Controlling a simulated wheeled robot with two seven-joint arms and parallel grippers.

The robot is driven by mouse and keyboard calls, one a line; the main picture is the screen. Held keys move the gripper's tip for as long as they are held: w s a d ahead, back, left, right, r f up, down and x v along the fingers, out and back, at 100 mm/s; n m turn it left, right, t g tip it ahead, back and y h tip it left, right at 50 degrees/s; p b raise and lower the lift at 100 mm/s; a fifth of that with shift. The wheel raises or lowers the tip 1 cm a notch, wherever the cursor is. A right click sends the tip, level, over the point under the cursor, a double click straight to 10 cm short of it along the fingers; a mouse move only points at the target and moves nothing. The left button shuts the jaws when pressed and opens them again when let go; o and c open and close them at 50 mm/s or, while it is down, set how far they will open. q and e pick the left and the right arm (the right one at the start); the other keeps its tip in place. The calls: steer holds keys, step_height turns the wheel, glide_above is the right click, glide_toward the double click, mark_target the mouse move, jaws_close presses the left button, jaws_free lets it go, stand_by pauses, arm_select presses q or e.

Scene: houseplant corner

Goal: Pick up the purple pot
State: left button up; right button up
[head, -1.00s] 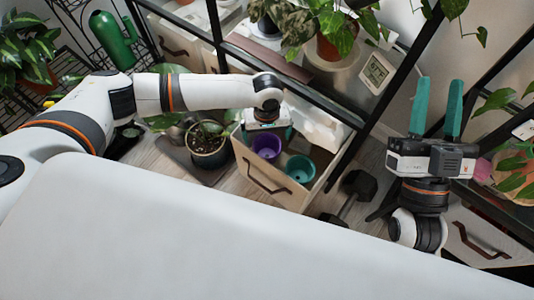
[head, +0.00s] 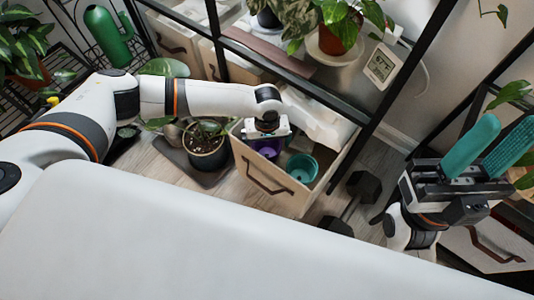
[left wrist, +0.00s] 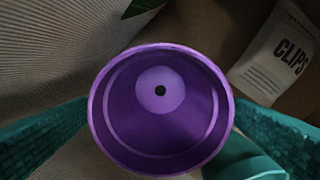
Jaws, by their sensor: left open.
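The purple pot (head: 267,153) stands in the open drawer (head: 262,183), partly hidden under my left gripper (head: 266,138). In the left wrist view the purple pot (left wrist: 160,125) shows from above, empty, with a hole in its bottom. The teal fingers of the left gripper stand apart, one on each side of the pot's rim. I cannot tell whether they touch it. My right gripper (head: 488,148) is empty at the right, its two teal fingers apart and pointing up.
A teal pot (head: 302,168) stands in the drawer right beside the purple one. A packet labelled CLIPS (left wrist: 278,55) also lies in the drawer. A potted plant (head: 207,148) stands left of the drawer. A dumbbell (head: 360,187) lies to its right. Black shelf posts rise close behind.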

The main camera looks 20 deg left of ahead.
arm_select(q)
steer(key=shift+f, duration=0.5)
steer(key=c, duration=1.3)
steer(key=shift+o, duration=0.2)
